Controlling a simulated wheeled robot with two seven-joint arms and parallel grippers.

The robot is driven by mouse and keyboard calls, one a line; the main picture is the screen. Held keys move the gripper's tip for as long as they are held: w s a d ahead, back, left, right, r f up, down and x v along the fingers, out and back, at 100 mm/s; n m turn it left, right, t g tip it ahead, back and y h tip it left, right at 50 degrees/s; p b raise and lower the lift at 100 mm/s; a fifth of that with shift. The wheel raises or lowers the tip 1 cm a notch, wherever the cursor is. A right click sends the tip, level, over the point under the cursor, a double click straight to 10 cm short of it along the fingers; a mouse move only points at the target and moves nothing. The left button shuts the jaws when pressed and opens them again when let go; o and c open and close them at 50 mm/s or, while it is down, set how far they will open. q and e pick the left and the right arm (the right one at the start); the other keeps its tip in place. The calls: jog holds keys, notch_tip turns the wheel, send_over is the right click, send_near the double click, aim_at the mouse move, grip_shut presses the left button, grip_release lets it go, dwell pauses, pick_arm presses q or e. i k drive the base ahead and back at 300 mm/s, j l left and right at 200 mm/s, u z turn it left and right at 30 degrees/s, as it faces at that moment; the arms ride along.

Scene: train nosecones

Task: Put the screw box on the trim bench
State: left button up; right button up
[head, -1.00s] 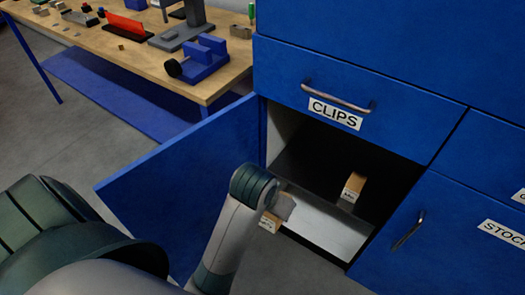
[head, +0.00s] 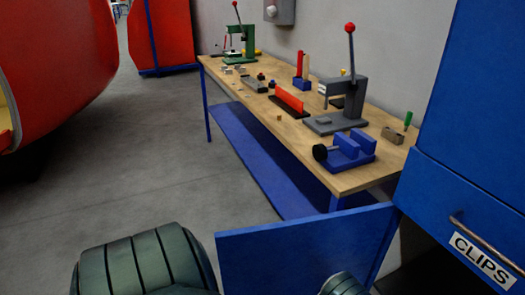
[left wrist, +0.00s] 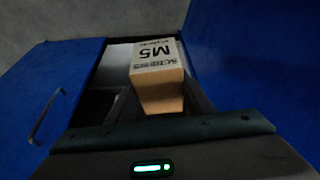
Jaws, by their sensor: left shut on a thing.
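The screw box (left wrist: 158,75), a small tan carton with a white label reading M5, is held between the fingers of my left gripper (left wrist: 158,95) in the left wrist view. The gripper is shut on it. In the head view only part of my left arm shows at the bottom, and neither the box nor the gripper fingers are visible there. The trim bench (head: 240,97), with a wooden top and blue legs, stands along the wall in the upper middle. My right gripper is in neither view.
The open blue cabinet door (head: 305,245) stands between my arm and the bench. A blue vise (head: 345,150), a grey press (head: 340,105), a red strip (head: 289,99) and several small parts occupy the bench. Bare wood shows along its front edge. The CLIPS drawer (head: 480,257) is at right.

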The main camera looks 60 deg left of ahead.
aim_at(290, 90)
jog(key=u, duration=1.5)
jog(key=i+j+u, duration=0.1)
jog(key=j+u, duration=0.15)
jog(key=i+j+u, duration=0.1)
jog(key=j+u, duration=0.15)
jog(key=i+j+u, duration=0.2)
jog(key=j, duration=0.2)
jog(key=i+j+u, duration=0.15)
jog(key=u, duration=0.2)
jog(key=i+j+u, duration=0.2)
jog(key=j+u, duration=0.15)
jog(key=i+j+u, duration=0.15)
jog(key=u, duration=0.2)
jog(key=i+j, duration=0.15)
jog(key=i, duration=0.35)
jog(key=i+z, duration=0.45)
jog(key=z, duration=0.25)
jog(key=i+z, duration=0.15)
jog(key=z, duration=0.3)
jog(key=i+z, duration=0.15)
jog(key=z, duration=0.25)
jog(key=i+j+z, duration=0.1)
jog(key=z, duration=0.35)
jog(key=i+j+z, duration=0.1)
jog(key=i+z, duration=0.3)
jog(key=i+j+z, duration=0.15)
jog(key=z, duration=0.25)
jog(key=i+j+z, duration=0.4)
jog(key=k+l, duration=0.05)
